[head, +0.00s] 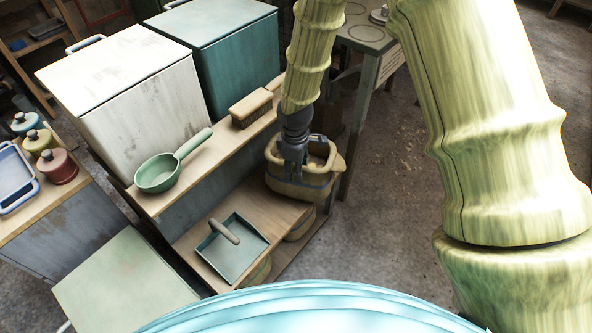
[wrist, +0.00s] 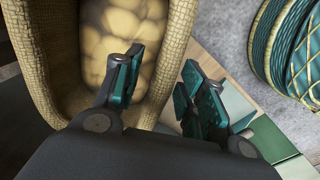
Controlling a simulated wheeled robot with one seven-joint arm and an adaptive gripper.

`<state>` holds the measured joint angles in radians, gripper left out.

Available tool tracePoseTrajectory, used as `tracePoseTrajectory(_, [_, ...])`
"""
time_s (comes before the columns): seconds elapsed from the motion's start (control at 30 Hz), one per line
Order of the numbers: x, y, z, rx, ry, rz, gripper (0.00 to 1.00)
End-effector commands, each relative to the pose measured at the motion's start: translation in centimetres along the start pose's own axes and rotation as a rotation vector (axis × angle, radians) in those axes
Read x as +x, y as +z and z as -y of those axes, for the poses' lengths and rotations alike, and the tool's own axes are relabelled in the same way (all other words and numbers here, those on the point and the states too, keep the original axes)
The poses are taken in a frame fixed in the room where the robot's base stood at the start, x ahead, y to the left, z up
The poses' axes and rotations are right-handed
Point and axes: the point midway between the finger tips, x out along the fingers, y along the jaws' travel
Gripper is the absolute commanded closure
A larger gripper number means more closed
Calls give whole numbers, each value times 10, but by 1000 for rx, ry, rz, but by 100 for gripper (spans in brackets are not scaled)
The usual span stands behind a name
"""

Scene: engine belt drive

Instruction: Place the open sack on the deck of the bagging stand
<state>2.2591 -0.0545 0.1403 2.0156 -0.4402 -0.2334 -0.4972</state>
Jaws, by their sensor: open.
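The open sack (head: 284,188) is a tan woven bag with a dark band, standing upright at the right end of the bagging stand's low wooden deck (head: 277,212). I cannot tell whether its whole base rests on the deck. In the wrist view the sack (wrist: 38,50) shows round, pale yellow-brown contents inside. My gripper (head: 293,158) points down at the sack's near rim. In the wrist view my gripper (wrist: 160,88) is open, one finger inside the sack's mouth and the other outside, with the rim between them.
A green scoop (head: 157,174) and a wooden block (head: 251,107) lie on the higher shelf. A teal dustpan-like tray (head: 232,249) lies on the deck, left of the sack. White (head: 130,85) and teal bins stand behind. Open floor (head: 390,230) lies to the right.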

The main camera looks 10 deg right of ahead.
Motion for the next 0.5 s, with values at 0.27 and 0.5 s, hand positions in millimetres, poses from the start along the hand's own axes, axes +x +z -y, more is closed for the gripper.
tracePoseTrajectory(0.27, [-56, 0, -1, 1, 2, -3, 60])
tracePoseTrajectory(0.5, [-88, 0, 0, 0, 0, -1, 60])
